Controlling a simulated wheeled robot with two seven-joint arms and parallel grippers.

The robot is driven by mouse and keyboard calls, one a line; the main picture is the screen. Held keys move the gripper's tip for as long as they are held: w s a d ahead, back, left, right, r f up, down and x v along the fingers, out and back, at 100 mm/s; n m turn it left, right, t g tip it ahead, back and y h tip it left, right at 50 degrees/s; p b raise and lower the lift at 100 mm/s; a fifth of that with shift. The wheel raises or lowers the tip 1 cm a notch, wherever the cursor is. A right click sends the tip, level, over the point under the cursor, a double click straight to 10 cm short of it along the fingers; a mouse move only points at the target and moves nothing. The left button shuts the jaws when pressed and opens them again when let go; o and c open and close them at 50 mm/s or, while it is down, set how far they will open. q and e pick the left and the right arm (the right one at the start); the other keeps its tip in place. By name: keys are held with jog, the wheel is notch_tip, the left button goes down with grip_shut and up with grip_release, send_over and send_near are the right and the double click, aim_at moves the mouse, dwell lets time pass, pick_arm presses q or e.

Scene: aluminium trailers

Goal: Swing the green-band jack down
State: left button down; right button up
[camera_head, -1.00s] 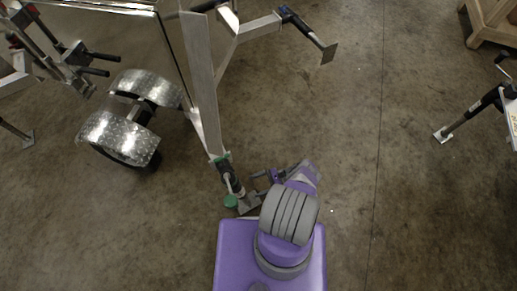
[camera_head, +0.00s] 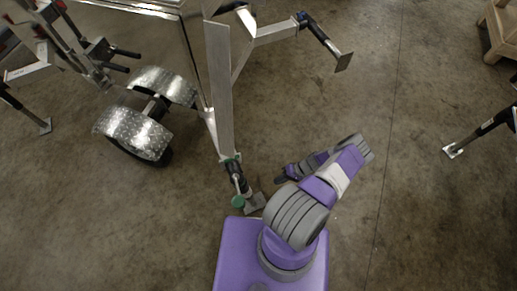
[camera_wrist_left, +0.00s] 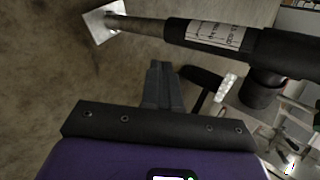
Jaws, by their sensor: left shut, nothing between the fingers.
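The green-band jack (camera_head: 236,180) hangs at the near end of the trailer's long aluminium bar, with a green band near its top and a green knob (camera_head: 238,201) beside its square foot plate (camera_head: 255,202). In the left wrist view the jack's dark tube with a white label (camera_wrist_left: 215,35) crosses the top, its foot plate (camera_wrist_left: 103,20) at upper left. My left gripper (camera_head: 281,178) is to the right of the jack, apart from it. In the wrist view its fingers (camera_wrist_left: 160,70) are shut and empty, below the tube. My right gripper is not in view.
The trailer's wheel with silver fenders (camera_head: 135,133) stands at left. Another jack (camera_head: 325,40) is on a frame arm at the top. A further jack's foot (camera_head: 452,151) is at right, a wooden pallet (camera_head: 497,35) at upper right. Open concrete lies between.

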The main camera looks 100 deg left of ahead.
pick_arm(q)
jog(key=s+d+f+n+b, duration=0.1)
jog(key=s+d+f+b, duration=0.2)
jog(key=s+f, duration=0.3)
jog(key=shift+s+d+f+n+t, duration=0.3)
jog(key=shift+s+f+n+t, duration=0.1)
jog(key=shift+s, duration=1.35)
jog(key=shift+s+d+f, duration=0.25)
jog(key=shift+s+d, duration=0.1)
jog(key=shift+s, duration=0.2)
jog(key=shift+s+d+f, duration=0.2)
jog(key=shift+s+d, duration=0.15)
jog(key=shift+s, duration=0.15)
jog(key=shift+w, duration=0.1)
